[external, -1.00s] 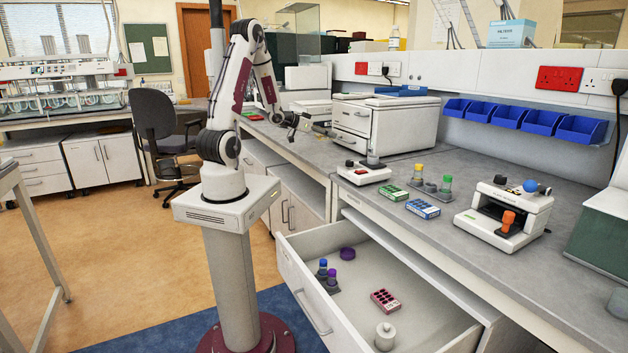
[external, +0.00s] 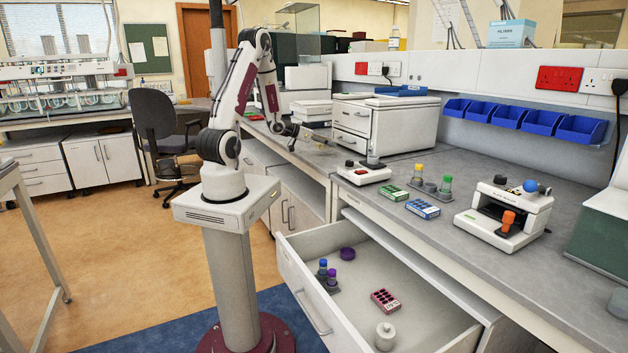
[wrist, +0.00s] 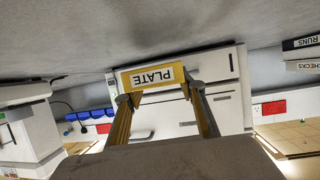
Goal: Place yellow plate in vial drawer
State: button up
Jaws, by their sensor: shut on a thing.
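The yellow plate (wrist: 176,73), with a white label reading PLATE upside down, is between my gripper's fingertips (wrist: 156,93) in the wrist view. My gripper is shut on it. In the external view my gripper (external: 326,141) is over the bench, in front of the small white drawer cabinet; the plate is too small to make out there. An open drawer (external: 347,297) under the bench front holds blue- and purple-capped vials (external: 327,276), a purple round lid (external: 347,254), a pink rack (external: 385,300) and a white pot (external: 385,337).
The white drawer cabinet (external: 403,122) stands shut on the bench behind my gripper. To its front are a small device (external: 363,173), green (external: 394,193) and blue (external: 423,209) boxes, a vial holder (external: 430,187) and a larger white instrument (external: 505,213). The open drawer has bare floor.

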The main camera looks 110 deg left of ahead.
aim_at(317, 144)
jog(key=shift+f, duration=1.65)
jog(key=shift+f, duration=0.2)
jog(key=o, duration=1)
jog(key=shift+c, duration=0.2)
jog(key=shift+s, duration=0.15)
jog(key=shift+r+v, duration=0.2)
jog(key=shift+v, duration=1.7)
jog(key=shift+r+v, duration=0.15)
jog(key=shift+v, duration=1.8)
jog(key=shift+a, duration=0.15)
